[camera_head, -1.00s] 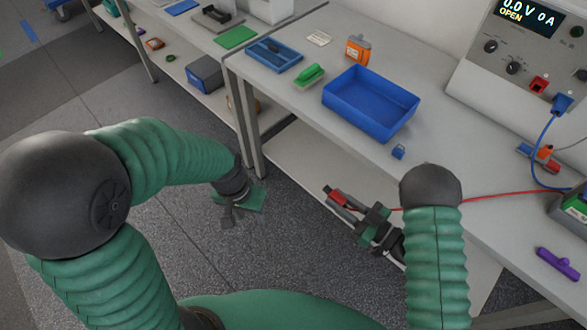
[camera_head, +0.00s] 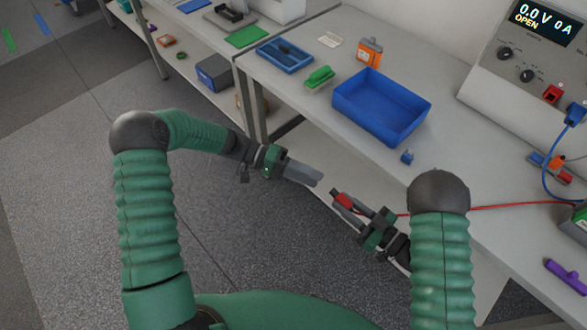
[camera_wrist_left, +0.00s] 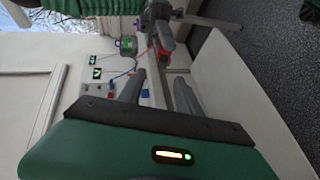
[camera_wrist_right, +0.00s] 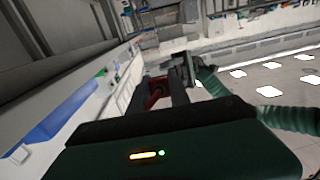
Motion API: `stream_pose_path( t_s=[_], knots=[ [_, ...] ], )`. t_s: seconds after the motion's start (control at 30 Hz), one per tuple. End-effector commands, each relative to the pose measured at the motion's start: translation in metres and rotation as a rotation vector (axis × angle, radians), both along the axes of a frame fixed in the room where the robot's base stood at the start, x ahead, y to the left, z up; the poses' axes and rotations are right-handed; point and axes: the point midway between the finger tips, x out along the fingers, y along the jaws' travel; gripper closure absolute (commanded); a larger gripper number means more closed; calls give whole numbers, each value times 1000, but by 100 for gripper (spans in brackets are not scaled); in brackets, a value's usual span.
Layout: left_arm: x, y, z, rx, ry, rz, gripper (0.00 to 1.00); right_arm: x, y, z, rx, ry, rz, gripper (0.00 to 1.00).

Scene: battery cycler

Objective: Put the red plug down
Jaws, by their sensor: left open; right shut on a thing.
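The red plug (camera_head: 343,201) is held between the fingers of my right gripper (camera_head: 347,203), in front of the bench edge. A red cable (camera_head: 510,205) runs from behind my right arm across the bench to the right. The plug also shows red between the fingers in the right wrist view (camera_wrist_right: 155,92). My left gripper (camera_head: 318,178) is open and empty, just left of the plug and apart from it, pointing towards it. In the left wrist view its fingers (camera_wrist_left: 158,92) stand apart, with the red plug (camera_wrist_left: 163,52) beyond them.
A blue bin (camera_head: 382,105) stands on the bench (camera_head: 455,150), with a small blue block (camera_head: 407,157) in front of it. A cycler panel (camera_head: 530,60) reading 0.0 V 0 A OPEN stands at the back right. A purple object (camera_head: 566,272) lies at the right. The bench in front of the bin is mostly clear.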

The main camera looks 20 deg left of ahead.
Motion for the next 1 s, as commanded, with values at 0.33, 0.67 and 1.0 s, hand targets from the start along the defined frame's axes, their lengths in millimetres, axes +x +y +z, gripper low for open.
stream_pose_path(
  t_s=[0.33,0.67,1.0],
  knots=[
    [-2,-56,-15,1,1,-2,59,-1,3,0,3,1,6,100],
    [-2,-60,-16,2,1,0,63,-1,2,0,3,1,6,100],
    [-2,-60,-16,1,1,-2,100,-1,2,0,1,3,6,100]
  ],
)
